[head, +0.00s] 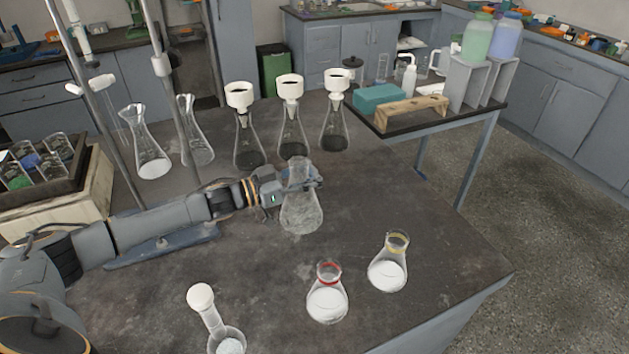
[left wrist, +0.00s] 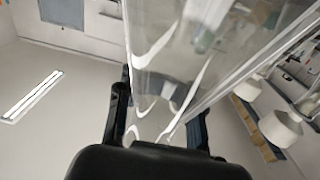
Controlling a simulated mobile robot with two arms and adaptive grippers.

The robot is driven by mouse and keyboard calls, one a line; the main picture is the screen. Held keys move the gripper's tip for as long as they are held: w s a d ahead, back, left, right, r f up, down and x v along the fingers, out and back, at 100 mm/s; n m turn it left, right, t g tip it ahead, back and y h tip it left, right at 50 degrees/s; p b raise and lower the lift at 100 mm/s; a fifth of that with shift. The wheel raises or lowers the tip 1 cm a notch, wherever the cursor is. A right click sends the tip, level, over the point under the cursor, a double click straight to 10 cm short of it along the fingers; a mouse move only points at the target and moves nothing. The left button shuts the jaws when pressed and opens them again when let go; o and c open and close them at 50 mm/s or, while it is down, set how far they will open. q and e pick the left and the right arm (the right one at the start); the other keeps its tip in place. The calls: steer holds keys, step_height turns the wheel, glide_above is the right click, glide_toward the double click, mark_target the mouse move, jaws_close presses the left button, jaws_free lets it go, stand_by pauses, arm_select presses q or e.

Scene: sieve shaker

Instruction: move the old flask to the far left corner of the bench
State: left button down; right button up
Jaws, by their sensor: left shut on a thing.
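A cloudy, empty-looking conical flask (head: 301,214), which I take for the old flask, is near the middle of the bench (head: 400,205). My left gripper (head: 302,184) is shut on its neck from the left side. The flask is upright; I cannot tell whether its base touches the bench. In the left wrist view the clear glass of the flask (left wrist: 165,60) fills the space between the fingers (left wrist: 163,125). My right gripper is not in view.
Several flasks with white funnels (head: 290,87) stand just behind. Red-banded (head: 327,304) and yellow-banded (head: 388,275) flasks of white powder stand in front. Metal rods, a powder flask (head: 153,167) and a wooden box of beakers (head: 85,205) crowd the left. The right middle is clear.

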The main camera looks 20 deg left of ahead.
mark_target(285, 206)
arm_select(q)
steer(key=shift+f, duration=1.2)
steer(key=c, duration=1.6)
jaws_free()
steer(key=shift+f, duration=0.2)
steer(key=o, duration=0.8)
steer(key=shift+c, duration=0.2)
steer(key=shift+r, duration=0.15)
steer(key=shift+s+a, duration=0.15)
steer(key=shift+s, duration=0.05)
steer(key=p+v, duration=0.2)
steer(key=v, duration=0.5)
